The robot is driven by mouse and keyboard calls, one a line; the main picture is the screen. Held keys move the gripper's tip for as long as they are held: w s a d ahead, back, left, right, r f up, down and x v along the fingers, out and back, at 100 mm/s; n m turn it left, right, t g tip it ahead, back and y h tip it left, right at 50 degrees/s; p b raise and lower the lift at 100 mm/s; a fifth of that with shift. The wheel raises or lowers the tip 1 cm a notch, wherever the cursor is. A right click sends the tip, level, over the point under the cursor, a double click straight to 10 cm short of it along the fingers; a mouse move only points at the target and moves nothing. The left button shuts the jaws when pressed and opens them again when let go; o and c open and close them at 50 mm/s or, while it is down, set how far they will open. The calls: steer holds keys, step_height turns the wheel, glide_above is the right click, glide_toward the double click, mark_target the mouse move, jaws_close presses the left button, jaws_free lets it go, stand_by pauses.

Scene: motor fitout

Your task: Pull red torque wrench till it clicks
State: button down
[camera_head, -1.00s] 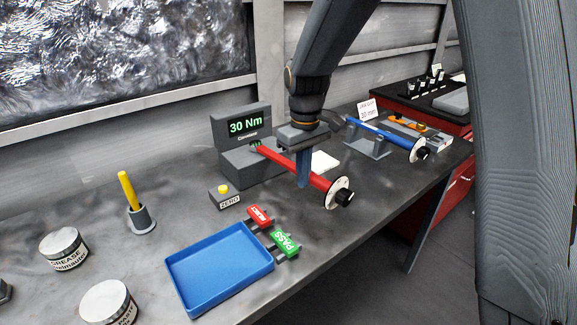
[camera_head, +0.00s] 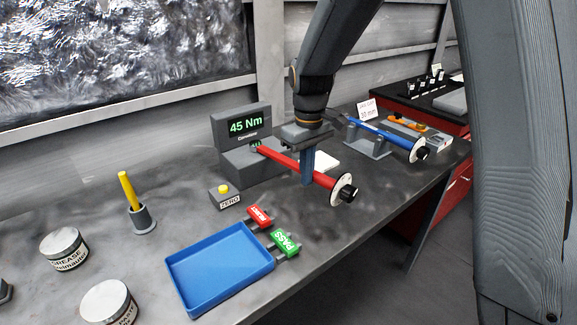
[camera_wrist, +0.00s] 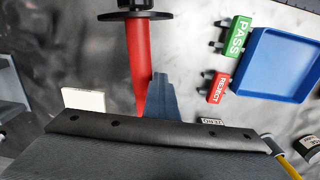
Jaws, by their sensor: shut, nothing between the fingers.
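The red torque wrench (camera_head: 315,176) sticks out from the grey tester (camera_head: 245,150), whose green display reads 45 Nm. Its free end carries a white disc and black knob (camera_head: 345,189). My gripper (camera_head: 308,178) points down with its blue fingers shut, against or very close to the side of the red handle that faces the blue tray. In the wrist view the fingers (camera_wrist: 163,98) stand right beside the red shaft (camera_wrist: 139,60) and hold nothing. Whether they touch it is hard to tell. My gripper hides part of the shaft.
A yellow ZERO button (camera_head: 224,192) sits beside the tester. The red REJECT (camera_head: 259,216) and green PASS (camera_head: 285,243) tags are by the blue tray (camera_head: 268,268). A blue wrench (camera_head: 385,135) rests in a stand to the right. Grease tins are front left.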

steer(key=shift+w+d, duration=0.85)
steer(key=shift+d, duration=0.15)
stand_by(0.9)
steer(key=shift+s, duration=0.1)
steer(key=s+a+p, duration=0.2)
steer(key=s+a, duration=0.2)
steer(key=a, duration=0.2)
steer(key=shift+s+p, duration=0.3)
steer(key=shift+p, duration=0.05)
stand_by(1.0)
steer(key=shift+a, duration=0.1)
step_height(320, 180, up, 9)
steer(key=p, duration=0.7)
stand_by(0.3)
